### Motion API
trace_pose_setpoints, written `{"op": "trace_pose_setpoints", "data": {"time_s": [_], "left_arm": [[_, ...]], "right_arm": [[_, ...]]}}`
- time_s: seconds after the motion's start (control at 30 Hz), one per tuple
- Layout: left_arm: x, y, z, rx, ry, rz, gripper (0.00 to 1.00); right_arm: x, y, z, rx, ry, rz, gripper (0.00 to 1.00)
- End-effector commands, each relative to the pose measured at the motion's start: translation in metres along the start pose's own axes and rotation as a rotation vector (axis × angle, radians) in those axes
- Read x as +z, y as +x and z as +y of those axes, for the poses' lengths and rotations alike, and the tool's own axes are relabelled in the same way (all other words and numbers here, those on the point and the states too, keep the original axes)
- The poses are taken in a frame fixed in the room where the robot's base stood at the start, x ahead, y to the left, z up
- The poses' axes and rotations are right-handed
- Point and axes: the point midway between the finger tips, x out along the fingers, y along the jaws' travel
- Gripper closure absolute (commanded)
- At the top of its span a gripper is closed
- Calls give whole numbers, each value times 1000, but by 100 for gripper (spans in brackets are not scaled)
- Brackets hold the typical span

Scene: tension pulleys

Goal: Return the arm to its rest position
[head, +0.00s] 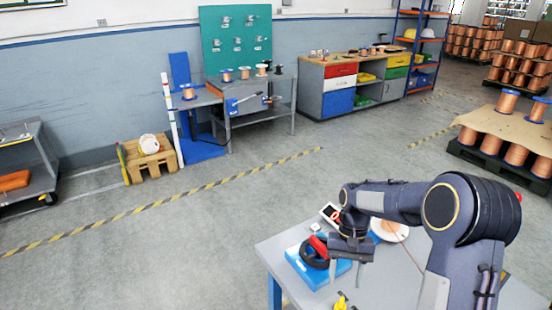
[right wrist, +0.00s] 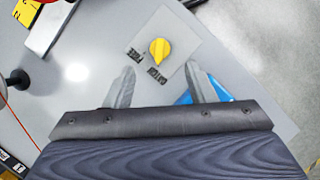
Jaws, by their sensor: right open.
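My right arm reaches in from the right over a grey table (head: 285,247) in the head view. Its gripper (head: 345,284) hangs above the table, fingers apart and empty. In the right wrist view the two fingers of this gripper (right wrist: 160,82) are spread with nothing between them. Beyond them a yellow knob (right wrist: 160,50) sits on a light plate (right wrist: 163,25) with dark lettering. The table also holds a blue block (head: 308,270) with a black ring (head: 309,255) and a red piece (head: 319,244) on it. My left gripper is not in view.
A whitish disc (head: 392,230) lies behind my right arm. A small yellow item (head: 341,302) lies near the table's front. Copper spools (head: 510,101) stand on a pallet at the right. Open floor (head: 230,215) lies left of the table.

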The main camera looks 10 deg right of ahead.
Motion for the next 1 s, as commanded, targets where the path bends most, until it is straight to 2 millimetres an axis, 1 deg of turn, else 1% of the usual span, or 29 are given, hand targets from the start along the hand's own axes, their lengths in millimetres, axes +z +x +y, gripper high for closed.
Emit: {"op": "trace_pose_setpoints", "data": {"time_s": [0.07,0.17,0.27,0.3,0.37,0.4,0.47,0.5,0.6,0.7,0.83,0.9,1.0], "left_arm": [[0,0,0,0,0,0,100],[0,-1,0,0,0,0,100],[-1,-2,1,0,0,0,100],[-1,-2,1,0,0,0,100],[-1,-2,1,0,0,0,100],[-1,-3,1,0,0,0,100],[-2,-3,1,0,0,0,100],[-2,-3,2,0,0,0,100],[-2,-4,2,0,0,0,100],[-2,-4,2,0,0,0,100],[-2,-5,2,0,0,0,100],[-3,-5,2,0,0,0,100],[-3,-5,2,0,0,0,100]], "right_arm": [[8,-9,2,-21,-8,22,50],[29,-28,6,-74,-31,78,50],[63,-49,12,-144,-71,164,50],[78,-56,14,-174,-88,203,50],[100,-63,17,-213,-116,262,50],[114,-67,19,-239,-134,304,50],[136,-70,22,-272,-161,366,50],[150,-72,23,-293,-179,409,50],[183,-69,25,-337,-221,516,50],[210,-61,25,-368,-258,615,50],[231,-48,24,-392,-289,712,50],[237,-43,24,-398,-301,746,50],[241,-39,23,-402,-309,773,50]]}}
